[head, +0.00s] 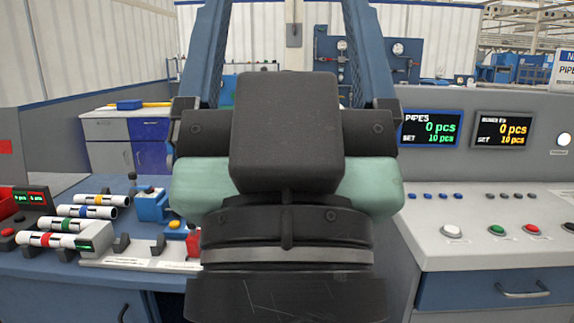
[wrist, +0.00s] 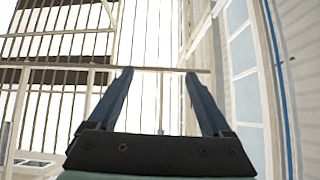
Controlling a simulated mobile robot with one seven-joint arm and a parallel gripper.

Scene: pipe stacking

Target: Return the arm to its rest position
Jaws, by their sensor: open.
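My gripper (wrist: 160,84) shows in the wrist view with its two blue-grey fingers wide apart and nothing between them. Behind the fingers are only the bright ceiling and the hall wall, so it points upward. In the head view my arm's dark wrist fills the middle, and the fingers rise above it to the top edge, their tips out of frame. My gripper is clear of the benches. Several white pipes with coloured bands, one of them a red-banded pipe (head: 45,240), lie on the blue bench (head: 120,268) at the left.
A control panel (head: 497,220) with buttons stands close at the right, with a pipe counter display (head: 430,128) behind it. A blue vise-like fixture (head: 152,205) stands on the left bench. Cabinets (head: 125,140) stand farther back. My arm hides the middle.

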